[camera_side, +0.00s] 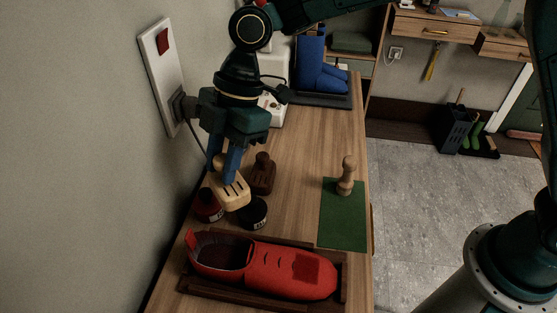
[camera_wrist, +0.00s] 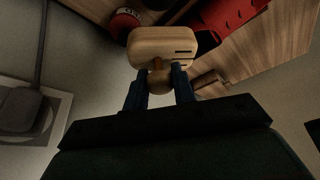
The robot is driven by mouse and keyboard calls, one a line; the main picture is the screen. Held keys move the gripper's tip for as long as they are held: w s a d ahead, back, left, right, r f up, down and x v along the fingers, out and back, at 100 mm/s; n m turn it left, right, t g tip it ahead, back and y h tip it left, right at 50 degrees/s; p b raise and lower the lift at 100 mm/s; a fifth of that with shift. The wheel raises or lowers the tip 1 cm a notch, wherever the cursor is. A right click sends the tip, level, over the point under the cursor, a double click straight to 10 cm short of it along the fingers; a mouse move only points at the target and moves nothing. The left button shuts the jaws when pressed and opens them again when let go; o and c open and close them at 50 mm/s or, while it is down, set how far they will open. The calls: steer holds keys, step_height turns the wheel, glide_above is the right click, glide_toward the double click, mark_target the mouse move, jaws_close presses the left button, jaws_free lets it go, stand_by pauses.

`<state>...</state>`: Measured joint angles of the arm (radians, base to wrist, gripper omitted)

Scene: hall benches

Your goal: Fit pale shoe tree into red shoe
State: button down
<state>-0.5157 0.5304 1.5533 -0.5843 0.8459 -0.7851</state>
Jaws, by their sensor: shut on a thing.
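The pale shoe tree (camera_side: 231,191) is a light wooden block with dark slots and a knob. My gripper (camera_side: 226,168) is shut on its knob, with the blue fingers on either side, and holds it above the bench near the wall. In the wrist view the pale shoe tree (camera_wrist: 160,46) is between and beyond the fingertips (camera_wrist: 159,76). The red shoe (camera_side: 285,270) lies in a dark wooden tray (camera_side: 220,291) at the near end of the bench, its opening to the left. It shows partly in the wrist view (camera_wrist: 222,18). The shoe tree is apart from the shoe.
A dark brown shoe tree (camera_side: 263,176), a red tin (camera_side: 208,206) and a black tin (camera_side: 253,213) stand close around the held piece. A turned wooden piece (camera_side: 347,172) stands on a green mat (camera_side: 343,225) at right. A wall plate (camera_side: 160,75) is at left.

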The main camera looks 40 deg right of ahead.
mark_target(222, 261)
steer(key=s+a+n+g+h, duration=0.2)
steer(key=s+a+n, duration=0.4)
steer(key=n, duration=0.3)
steer(key=shift+s+r+n+g, duration=0.3)
steer(key=shift+s+g, duration=0.1)
steer(key=shift+s, duration=0.2)
steer(key=shift+f, duration=0.15)
steer(key=shift+f, duration=1.95)
steer(key=shift+f, duration=0.1)
steer(key=shift+f, duration=1.9)
steer(key=shift+f, duration=0.1)
